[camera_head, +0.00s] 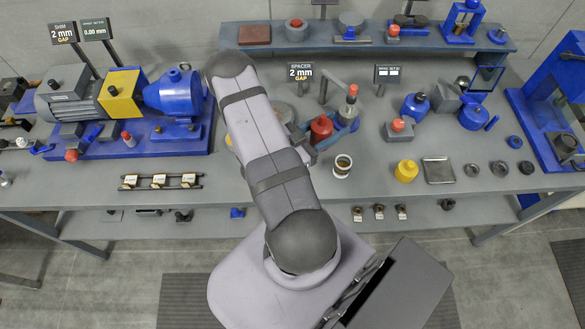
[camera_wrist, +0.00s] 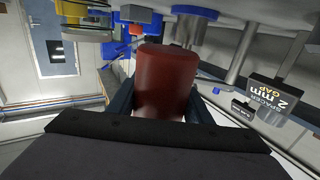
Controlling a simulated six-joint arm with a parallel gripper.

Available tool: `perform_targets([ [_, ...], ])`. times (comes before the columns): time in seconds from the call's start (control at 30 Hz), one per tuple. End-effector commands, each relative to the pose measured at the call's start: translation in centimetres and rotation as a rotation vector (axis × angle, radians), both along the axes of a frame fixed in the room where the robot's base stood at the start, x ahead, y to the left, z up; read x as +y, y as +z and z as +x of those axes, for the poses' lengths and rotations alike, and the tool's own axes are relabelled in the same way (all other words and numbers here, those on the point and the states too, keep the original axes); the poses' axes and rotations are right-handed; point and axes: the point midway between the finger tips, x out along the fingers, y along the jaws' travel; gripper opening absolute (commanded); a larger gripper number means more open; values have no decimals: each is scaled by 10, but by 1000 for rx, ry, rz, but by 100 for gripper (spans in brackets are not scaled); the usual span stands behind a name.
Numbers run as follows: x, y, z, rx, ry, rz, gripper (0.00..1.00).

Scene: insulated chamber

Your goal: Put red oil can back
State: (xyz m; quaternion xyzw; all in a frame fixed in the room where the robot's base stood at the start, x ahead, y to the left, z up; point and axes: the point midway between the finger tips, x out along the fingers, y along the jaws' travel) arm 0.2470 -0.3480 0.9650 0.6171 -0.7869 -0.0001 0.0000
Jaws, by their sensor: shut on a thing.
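The red oil can (camera_head: 321,129) is near the middle of the workbench in the head view, just right of my arm. In the wrist view the red can (camera_wrist: 166,82) fills the centre between the dark fingers. My gripper (camera_wrist: 163,105) is shut on the can. In the head view my arm hides most of the gripper (camera_head: 310,140). Whether the can touches the bench or hangs above it, I cannot tell.
The "spacer 2 mm gap" sign (camera_head: 300,73) is behind. The bench between the cup and yellow can is clear.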

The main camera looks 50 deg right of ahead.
Motion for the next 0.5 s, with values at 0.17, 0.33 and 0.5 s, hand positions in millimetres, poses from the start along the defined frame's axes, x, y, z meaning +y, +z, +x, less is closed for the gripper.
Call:
perform_targets([
  [0.17,18,-3,41,-6,99,-2,16],
  [0.33,53,4,97,-6,245,-2,16],
  [0.5,102,18,132,-4,395,-2,16],
])
